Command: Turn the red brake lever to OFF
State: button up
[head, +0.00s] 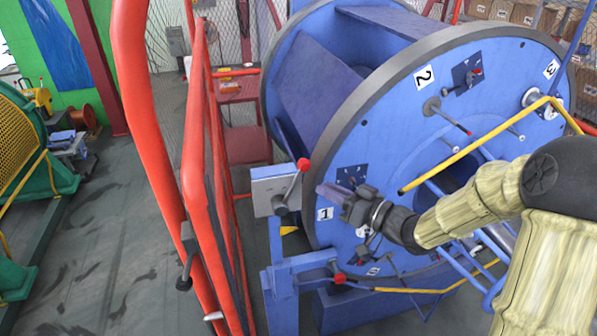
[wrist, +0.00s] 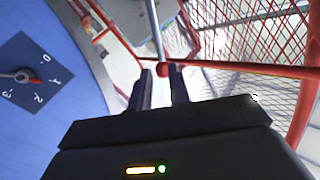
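The brake lever is a grey metal arm with a red ball knob (head: 303,164), mounted on a grey box (head: 270,187) left of the big blue disc in the head view. The lever leans up and to the right. My gripper (head: 322,190) is just right of the lever, fingers pointing left towards it. In the wrist view the red knob (wrist: 164,69) shows at the fingertips (wrist: 160,73), between the two dark fingers, with a gap around it. The fingers are apart, and I see no contact with the knob. No OFF marking is legible.
The blue disc (head: 425,120) with dials and small levers stands close to my gripper. A dial with a red pointer (wrist: 35,77) is at left in the wrist view. A red guard frame (head: 195,185) stands left of the lever. The floor (head: 110,240) beyond is open.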

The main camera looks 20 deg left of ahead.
aim_at(298, 175)
jog(key=p+x, duration=0.2)
jog(key=x, duration=0.7)
jog(key=shift+a, duration=0.3)
jog(key=shift+c, duration=0.2)
grip_shut()
